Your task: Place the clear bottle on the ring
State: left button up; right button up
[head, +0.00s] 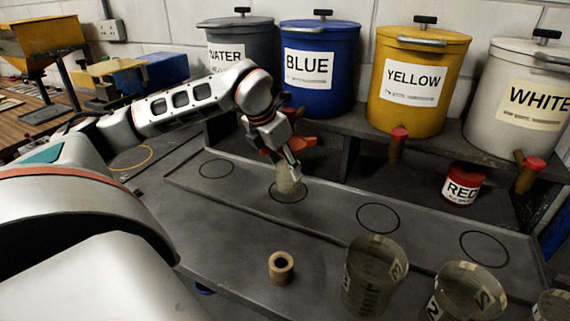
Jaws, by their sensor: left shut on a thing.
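My left gripper (292,170) reaches in from the left and is shut on the top of a small, pale, see-through clear bottle (288,184). The bottle is upright and overlaps the second black ring from the left (273,197) on the grey tray. I cannot tell whether its base touches the tray. The other rings are bare: one at the far left (216,160), one right of the bottle (378,203) and one at the far right (484,232). My right gripper is not in view.
Labelled drums stand behind on a shelf: water (250,38), blue (335,95), yellow (437,112) and white (500,140). A small red pot (463,184) sits below. A tan ring-shaped piece (281,267) and clear measuring cups (372,280) stand in front.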

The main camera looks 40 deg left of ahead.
pick_arm(q)
jog(key=shift+f, duration=0.25)
jog(key=o, duration=1.1)
jog(key=shift+r, duration=0.3)
jog(key=p+v, duration=0.2)
jog(key=v, duration=1)
jog(key=shift+r, duration=0.4)
